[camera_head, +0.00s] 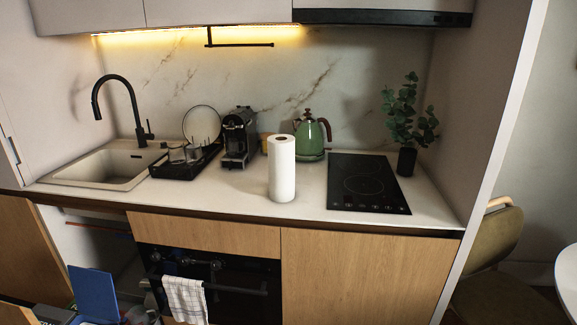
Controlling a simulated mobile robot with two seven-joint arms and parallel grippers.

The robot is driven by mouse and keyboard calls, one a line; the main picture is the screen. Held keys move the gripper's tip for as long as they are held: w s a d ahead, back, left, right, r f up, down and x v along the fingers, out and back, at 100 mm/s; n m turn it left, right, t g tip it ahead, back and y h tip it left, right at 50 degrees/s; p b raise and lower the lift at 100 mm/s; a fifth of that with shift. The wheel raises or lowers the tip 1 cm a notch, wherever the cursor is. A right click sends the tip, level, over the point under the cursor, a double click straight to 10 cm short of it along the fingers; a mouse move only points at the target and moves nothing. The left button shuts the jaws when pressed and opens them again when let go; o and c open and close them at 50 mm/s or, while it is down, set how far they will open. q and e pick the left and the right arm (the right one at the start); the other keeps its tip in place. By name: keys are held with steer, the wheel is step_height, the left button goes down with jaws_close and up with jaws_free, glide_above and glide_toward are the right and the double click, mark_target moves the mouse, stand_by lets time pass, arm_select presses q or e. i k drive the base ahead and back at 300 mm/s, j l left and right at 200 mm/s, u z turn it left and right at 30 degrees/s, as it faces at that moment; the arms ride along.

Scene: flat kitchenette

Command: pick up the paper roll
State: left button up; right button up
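The paper roll (282,172) is a white cylinder standing upright on the light countertop. Neither of my grippers shows in the head view, and nothing is touching the roll.
A green kettle (310,138) stands behind the roll to the right, and a black coffee machine (239,137) behind it to the left. A black hob (366,183) lies to its right. A dish rack (184,165) and sink (104,166) are further left. A wall rail (240,44) hangs above.

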mark_target(280, 148)
steer(key=i+l, duration=0.25)
steer(key=l, duration=0.2)
steer(key=i+l+z, duration=0.1)
steer(key=i+l, duration=0.15)
steer(key=l, duration=0.15)
steer(key=i+l, duration=0.3)
steer(key=l+z, duration=0.05)
steer(key=l, duration=0.05)
